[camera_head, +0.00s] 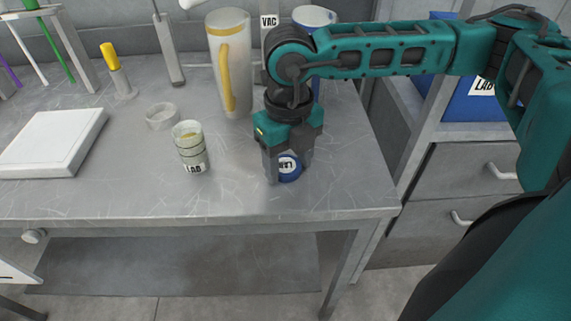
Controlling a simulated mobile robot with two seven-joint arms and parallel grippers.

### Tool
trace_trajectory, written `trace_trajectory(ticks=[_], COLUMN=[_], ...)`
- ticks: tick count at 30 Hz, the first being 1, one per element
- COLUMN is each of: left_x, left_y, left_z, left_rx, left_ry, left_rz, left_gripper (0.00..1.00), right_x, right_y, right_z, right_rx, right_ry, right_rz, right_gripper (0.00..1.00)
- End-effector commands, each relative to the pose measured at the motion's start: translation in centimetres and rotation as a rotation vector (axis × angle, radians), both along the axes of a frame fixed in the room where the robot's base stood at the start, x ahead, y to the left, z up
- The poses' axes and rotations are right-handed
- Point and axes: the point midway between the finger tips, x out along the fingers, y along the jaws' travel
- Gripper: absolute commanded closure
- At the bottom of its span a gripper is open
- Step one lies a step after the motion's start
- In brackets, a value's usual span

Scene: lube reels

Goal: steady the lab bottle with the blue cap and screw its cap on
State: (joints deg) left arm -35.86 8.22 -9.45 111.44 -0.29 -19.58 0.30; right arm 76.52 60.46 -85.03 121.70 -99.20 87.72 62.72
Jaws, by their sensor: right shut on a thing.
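My right gripper (287,176) points down over the front right part of the table. It is shut on a round blue cap (290,173) with a white label. The fingers hide part of the cap, and I cannot tell whether it touches the table. The lab bottle (192,158) is a short clear vessel with a "LAB" label. It stands upright and uncapped, left of the gripper and apart from it. My left gripper is not in view.
On the grey table (120,190), a tall jug with a yellow handle (232,70) stands behind the bottle. A small clear ring-like dish (161,116), a yellow-topped tool (111,62) and a white slab (52,143) are to the left. The front strip is clear.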

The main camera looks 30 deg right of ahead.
Motion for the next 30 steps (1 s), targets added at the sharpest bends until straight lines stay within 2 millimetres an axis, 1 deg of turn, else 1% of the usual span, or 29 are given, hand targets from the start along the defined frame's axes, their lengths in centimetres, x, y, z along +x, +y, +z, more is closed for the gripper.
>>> trace_trajectory(ticks=[5,8,11,14,17,20,24,27,30], left_x=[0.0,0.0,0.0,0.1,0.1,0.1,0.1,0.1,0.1], left_y=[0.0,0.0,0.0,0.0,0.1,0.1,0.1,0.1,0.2], left_z=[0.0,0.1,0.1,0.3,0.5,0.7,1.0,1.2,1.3], left_rx=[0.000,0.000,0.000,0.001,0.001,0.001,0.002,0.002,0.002], left_ry=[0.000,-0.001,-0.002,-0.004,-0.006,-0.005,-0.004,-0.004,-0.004], left_rz=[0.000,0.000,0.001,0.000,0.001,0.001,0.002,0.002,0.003], left_gripper=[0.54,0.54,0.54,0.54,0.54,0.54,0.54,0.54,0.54], right_x=[0.0,0.0,0.0,0.1,0.1,0.1,0.1,0.1,0.1], right_y=[0.0,0.0,0.0,0.0,0.0,0.1,0.1,0.1,0.1], right_z=[0.0,0.4,1.2,2.7,4.8,7.7,11.9,14.6,16.8], right_rx=[0.000,0.001,0.000,0.001,0.002,0.002,0.002,0.002,0.001], right_ry=[0.000,-0.001,-0.001,-0.003,-0.005,-0.006,-0.007,-0.005,-0.004], right_rz=[0.000,0.000,-0.001,-0.001,-0.001,0.000,0.002,0.002,0.001], right_gripper=[0.69,0.69,0.69,0.69,0.69,0.69,0.69,0.69,0.69])
